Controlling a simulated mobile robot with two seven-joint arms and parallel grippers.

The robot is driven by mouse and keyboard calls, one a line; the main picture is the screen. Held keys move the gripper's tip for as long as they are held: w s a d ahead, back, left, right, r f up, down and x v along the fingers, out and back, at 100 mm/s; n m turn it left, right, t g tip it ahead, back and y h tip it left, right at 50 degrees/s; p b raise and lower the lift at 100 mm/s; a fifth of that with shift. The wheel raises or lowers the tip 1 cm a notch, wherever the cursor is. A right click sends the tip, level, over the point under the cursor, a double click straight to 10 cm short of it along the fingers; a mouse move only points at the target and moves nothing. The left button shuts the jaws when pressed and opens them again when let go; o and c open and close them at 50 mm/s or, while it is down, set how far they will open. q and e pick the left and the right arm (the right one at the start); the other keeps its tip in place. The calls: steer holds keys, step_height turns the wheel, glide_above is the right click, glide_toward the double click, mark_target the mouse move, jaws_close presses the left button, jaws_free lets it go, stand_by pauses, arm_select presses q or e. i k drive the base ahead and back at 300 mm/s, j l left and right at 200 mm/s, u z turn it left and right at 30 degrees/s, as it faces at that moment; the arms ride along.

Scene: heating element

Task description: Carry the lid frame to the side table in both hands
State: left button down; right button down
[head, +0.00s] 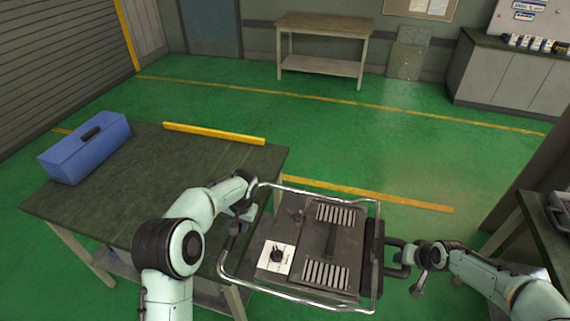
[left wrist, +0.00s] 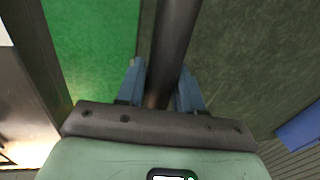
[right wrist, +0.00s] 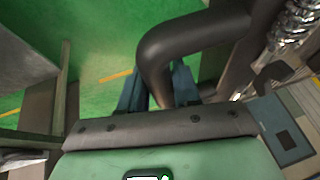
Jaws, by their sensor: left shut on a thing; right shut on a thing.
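The lid frame (head: 310,265), a dark grey vented panel with a dial on a white plate and a silver tube around it, is held roughly level between my arms. My left gripper (head: 240,222) is shut on its left side; the left wrist view shows a dark bar (left wrist: 172,45) between the blue fingers. My right gripper (head: 416,258) is shut on the black handle at its right side, a bent bar (right wrist: 190,42) in the right wrist view. A dark-topped table (head: 190,165) lies at the left; the frame's left edge overlaps its near right corner in the picture.
A blue toolbox (head: 88,148) and a yellow bar (head: 213,133) lie on the left table, whose middle is clear. Another bench (head: 530,240) stands close at the right. A wooden table (head: 325,27) stands by the far wall. Green floor between is open.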

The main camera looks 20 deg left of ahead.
mark_target(169, 191)
steer(key=i+j, duration=0.1)
steer(key=j, duration=0.5)
steer(key=i+j, duration=0.1)
steer(key=j, duration=0.55)
steer(key=i+j, duration=0.1)
steer(key=j, duration=0.5)
steer(key=i+j, duration=0.1)
steer(key=j, duration=0.55)
steer(key=i+j, duration=0.1)
steer(key=j, duration=0.5)
